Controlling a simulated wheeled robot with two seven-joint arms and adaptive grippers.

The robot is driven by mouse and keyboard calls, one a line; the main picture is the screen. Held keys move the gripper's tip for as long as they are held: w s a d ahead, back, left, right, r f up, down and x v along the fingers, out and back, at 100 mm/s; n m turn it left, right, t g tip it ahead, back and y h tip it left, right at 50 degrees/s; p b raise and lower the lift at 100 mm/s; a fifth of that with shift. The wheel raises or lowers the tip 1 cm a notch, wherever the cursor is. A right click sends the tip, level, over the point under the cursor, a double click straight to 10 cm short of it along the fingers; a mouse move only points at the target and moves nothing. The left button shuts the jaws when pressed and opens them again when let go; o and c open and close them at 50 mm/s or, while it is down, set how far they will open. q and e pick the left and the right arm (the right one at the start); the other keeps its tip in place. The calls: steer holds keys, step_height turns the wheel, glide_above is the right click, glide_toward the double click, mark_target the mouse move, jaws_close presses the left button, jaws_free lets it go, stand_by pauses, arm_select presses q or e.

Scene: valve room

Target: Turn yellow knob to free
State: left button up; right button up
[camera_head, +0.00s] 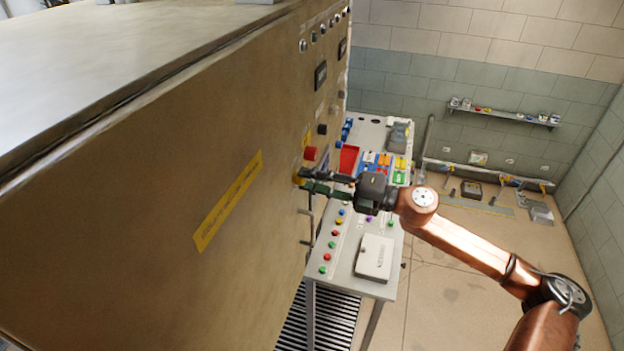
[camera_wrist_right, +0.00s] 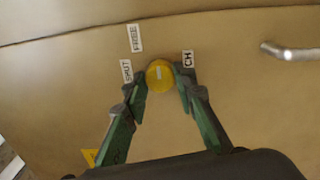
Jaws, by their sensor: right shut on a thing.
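The yellow knob (camera_wrist_right: 160,75) is on the tan cabinet face, with a pale line on it running roughly up and down in the right wrist view. Around it are a FREE label (camera_wrist_right: 135,38) above and slightly left, a SHUT label (camera_wrist_right: 127,71) at left, and a partly readable label (camera_wrist_right: 188,58) at right. My right gripper (camera_wrist_right: 161,84) has its green fingers on both sides of the knob, shut on it. In the head view, the right gripper (camera_head: 304,180) reaches the cabinet face from the right, and only a sliver of yellow shows at its tips. My left gripper is not in view.
The cabinet (camera_head: 130,210) fills the left of the head view. A red button (camera_head: 310,153) sits just above the right gripper. A metal handle (camera_wrist_right: 290,52) is right of the knob in the wrist view. A control desk (camera_head: 345,255) stands behind the gripper.

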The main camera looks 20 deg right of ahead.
steer(key=o, duration=1.2)
steer(key=shift+c, duration=0.2)
steer(key=v, duration=1.2)
steer(key=shift+f, duration=0.1)
